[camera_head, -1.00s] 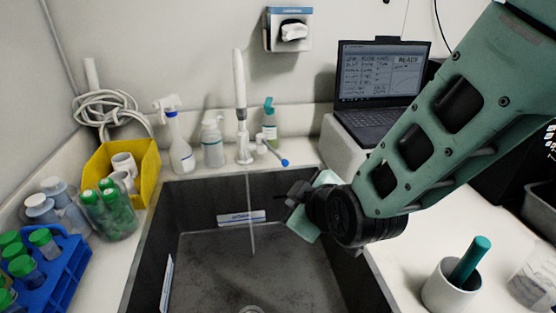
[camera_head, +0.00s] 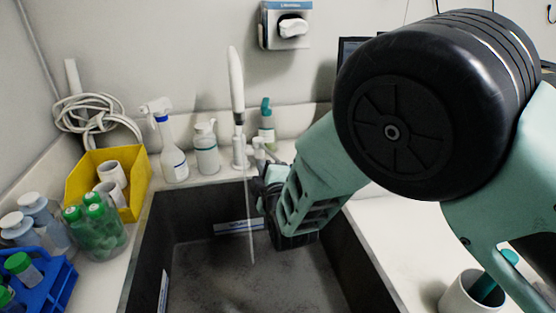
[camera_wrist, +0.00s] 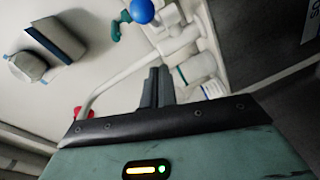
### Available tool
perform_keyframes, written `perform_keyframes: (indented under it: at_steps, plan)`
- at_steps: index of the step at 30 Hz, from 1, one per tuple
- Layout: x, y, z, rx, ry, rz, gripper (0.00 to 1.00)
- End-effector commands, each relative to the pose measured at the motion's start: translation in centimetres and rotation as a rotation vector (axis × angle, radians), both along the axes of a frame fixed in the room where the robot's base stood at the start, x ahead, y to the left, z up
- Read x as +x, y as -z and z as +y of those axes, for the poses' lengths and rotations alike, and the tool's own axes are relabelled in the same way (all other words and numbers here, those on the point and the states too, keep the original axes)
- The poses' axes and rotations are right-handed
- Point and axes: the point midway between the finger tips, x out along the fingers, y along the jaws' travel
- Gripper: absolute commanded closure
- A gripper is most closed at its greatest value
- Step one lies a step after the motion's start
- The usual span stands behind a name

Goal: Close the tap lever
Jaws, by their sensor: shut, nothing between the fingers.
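The tap (camera_head: 238,120) stands behind the sink, and a thin stream of water (camera_head: 250,220) falls from it. Its short lever (camera_head: 262,150) sticks out on the right side; its blue tip is hidden by my arm in the head view. In the wrist view the blue tip (camera_wrist: 142,11) shows at the top edge, beyond my fingers. My gripper (camera_wrist: 157,75) is shut and empty, its two dark fingers together, pointing towards the tap. In the head view my gripper (camera_head: 263,185) is just below and in front of the lever, partly hidden; I cannot tell whether they touch.
The dark sink (camera_head: 200,255) lies below. A spray bottle (camera_head: 172,145), a white pump bottle (camera_head: 207,150) and a teal-capped bottle (camera_head: 267,122) stand around the tap. A yellow bin (camera_head: 140,185) is at left. A wall dispenser (camera_head: 286,25) hangs above.

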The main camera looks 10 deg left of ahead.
Motion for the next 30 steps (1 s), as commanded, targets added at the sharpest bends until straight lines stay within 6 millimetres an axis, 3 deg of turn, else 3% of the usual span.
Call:
perform_keyframes:
  at_steps: [2, 9, 25, 30]
  plan:
    - [1.4, -0.1, 0.8, 0.000, 0.000, -0.001, 1.00]
    - [3.4, 1.0, -1.4, -0.001, 0.002, 0.001, 1.00]
    - [4.0, 1.5, -2.0, 0.000, 0.000, 0.001, 1.00]
    - [4.8, 1.8, -3.1, 0.000, 0.001, -0.001, 1.00]
